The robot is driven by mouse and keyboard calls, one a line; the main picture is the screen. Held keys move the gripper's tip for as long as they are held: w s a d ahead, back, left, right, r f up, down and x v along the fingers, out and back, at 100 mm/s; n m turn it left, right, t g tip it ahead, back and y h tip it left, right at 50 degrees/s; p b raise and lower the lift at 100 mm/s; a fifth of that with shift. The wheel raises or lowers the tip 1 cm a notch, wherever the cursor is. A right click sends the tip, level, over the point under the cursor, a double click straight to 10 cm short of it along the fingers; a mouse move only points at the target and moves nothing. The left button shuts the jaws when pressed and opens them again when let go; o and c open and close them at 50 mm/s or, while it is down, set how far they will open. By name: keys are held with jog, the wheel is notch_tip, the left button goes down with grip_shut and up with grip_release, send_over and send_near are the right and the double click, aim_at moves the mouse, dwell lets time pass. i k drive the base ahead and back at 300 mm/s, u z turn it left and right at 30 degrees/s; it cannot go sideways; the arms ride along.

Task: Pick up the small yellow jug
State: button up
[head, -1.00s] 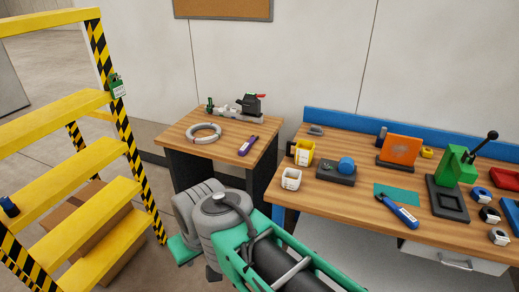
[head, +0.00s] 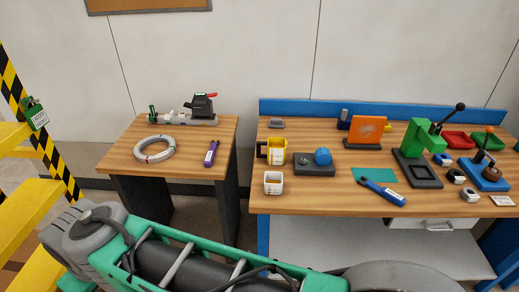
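The small yellow jug (head: 277,151) stands upright near the left end of the blue-backed workbench (head: 330,203). It is yellow with a white band, and its dark handle points left. A small white cup-like container (head: 273,182) stands just in front of it, apart from it. My arm crosses the bottom of the head view in green, grey and black, well below and in front of the bench. My gripper's fingers do not show in this view.
A grey block with a blue knob (head: 322,157) sits right of the jug. A side table (head: 184,160) holds a wire coil (head: 155,148). Yellow steps (head: 40,190) stand left.

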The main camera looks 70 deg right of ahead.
aim_at(277, 146)
jog(key=z, duration=0.4)
jog(key=i, duration=0.75)
jog(key=z, duration=1)
jog(key=i, duration=0.35)
jog(key=z, duration=0.4)
